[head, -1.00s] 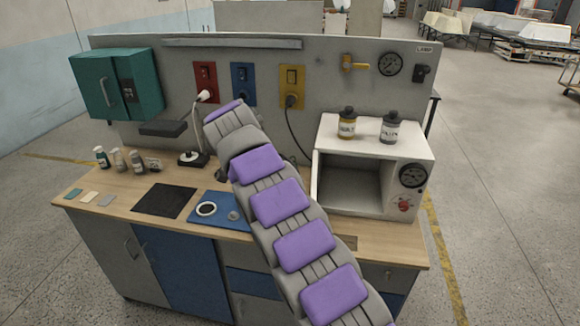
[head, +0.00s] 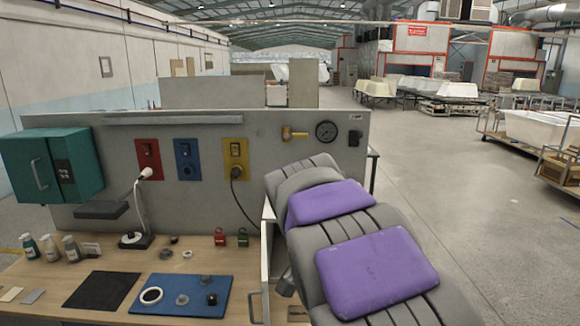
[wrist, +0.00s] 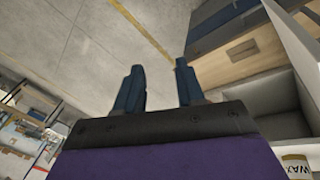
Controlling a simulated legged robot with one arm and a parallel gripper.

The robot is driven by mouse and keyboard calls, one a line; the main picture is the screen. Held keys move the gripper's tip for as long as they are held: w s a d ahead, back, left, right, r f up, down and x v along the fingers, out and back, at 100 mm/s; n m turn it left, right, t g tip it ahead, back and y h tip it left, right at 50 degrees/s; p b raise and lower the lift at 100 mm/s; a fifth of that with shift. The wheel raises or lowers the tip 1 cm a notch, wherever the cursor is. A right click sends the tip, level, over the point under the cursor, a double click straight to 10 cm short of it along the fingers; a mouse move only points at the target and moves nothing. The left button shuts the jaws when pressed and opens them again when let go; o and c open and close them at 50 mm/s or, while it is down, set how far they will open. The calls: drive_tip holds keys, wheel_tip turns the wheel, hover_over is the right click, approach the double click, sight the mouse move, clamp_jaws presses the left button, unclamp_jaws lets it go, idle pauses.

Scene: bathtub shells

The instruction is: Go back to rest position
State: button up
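My gripper (wrist: 157,72) shows in the wrist view with its two dark blue fingers apart and nothing between them. Bare concrete floor lies beyond the fingertips. In the head view my arm with purple pads rises from the lower right in front of the bench's right end. My gripper is hidden there.
The wooden bench (head: 150,262) carries a blue mat (head: 205,284), a black mat (head: 105,290) and several bottles. A teal cabinet (head: 80,165) hangs on the grey back panel (head: 290,150). A pale open box (wrist: 258,98) is close on the wrist view's right.

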drive_tip(key=s+d+f+n+y, duration=0.1)
drive_tip(key=s+d+f+n, duration=0.1)
drive_tip(key=s, duration=0.8)
drive_tip(key=s+d+f+n+g+y, duration=0.1)
drive_tip(key=s+f, duration=0.3)
drive_tip(key=s, duration=0.5)
drive_tip(key=s+d+f+n+y, duration=0.1)
drive_tip(key=s+d+f+n, duration=0.1)
drive_tip(key=s, duration=0.8)
drive_tip(key=shift+s+d+f+n+g+y, duration=0.3)
drive_tip(key=shift+s+d+f+n, duration=0.1)
drive_tip(key=shift+f+n, duration=0.35)
